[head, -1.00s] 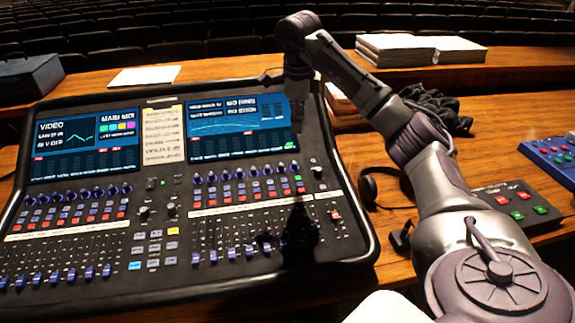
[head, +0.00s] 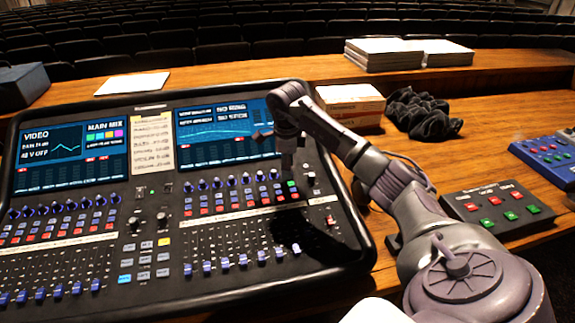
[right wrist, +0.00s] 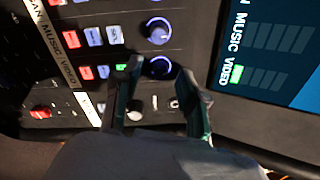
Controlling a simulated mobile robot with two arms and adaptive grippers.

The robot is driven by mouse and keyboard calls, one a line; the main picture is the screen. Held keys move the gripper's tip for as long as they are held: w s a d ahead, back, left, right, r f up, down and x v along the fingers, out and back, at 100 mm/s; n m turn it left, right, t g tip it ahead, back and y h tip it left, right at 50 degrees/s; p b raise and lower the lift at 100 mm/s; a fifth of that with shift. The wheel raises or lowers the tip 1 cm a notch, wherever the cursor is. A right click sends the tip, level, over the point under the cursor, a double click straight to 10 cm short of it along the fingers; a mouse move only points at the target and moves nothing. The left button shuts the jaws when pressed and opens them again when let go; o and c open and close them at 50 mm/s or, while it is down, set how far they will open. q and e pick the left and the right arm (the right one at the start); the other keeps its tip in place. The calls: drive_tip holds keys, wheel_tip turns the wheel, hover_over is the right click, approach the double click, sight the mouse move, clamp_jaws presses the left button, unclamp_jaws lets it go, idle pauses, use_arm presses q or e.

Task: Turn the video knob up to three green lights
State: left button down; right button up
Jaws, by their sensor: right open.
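The video knob (right wrist: 158,67) is a dark round knob with a pale blue lit ring, at the end of its row in the right wrist view. My right gripper (right wrist: 161,75) is open, with one fingertip on either side of this knob; whether they touch it I cannot tell. In the head view my right gripper (head: 288,160) points down at the end of the knob row and hides the video knob. The video meter (right wrist: 236,74) on the screen shows one green light, with the cells beyond it dark. My left gripper is not in view.
The music knob (right wrist: 158,31) sits close beside the video knob. A lit green button (right wrist: 121,68) is near one finger. The mixing desk's screen (head: 228,130) rises behind the knobs. A button box (head: 497,205), white boxes (head: 350,105) and black cloth (head: 422,113) lie to the right.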

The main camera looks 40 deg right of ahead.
drive_tip(key=shift+f, duration=0.25)
clamp_jaws()
idle(0.3)
drive_tip(key=m+p, duration=0.1)
drive_tip(key=m, duration=0.1)
drive_tip(key=shift+r+m, duration=0.1)
drive_tip(key=shift+m, duration=1.7)
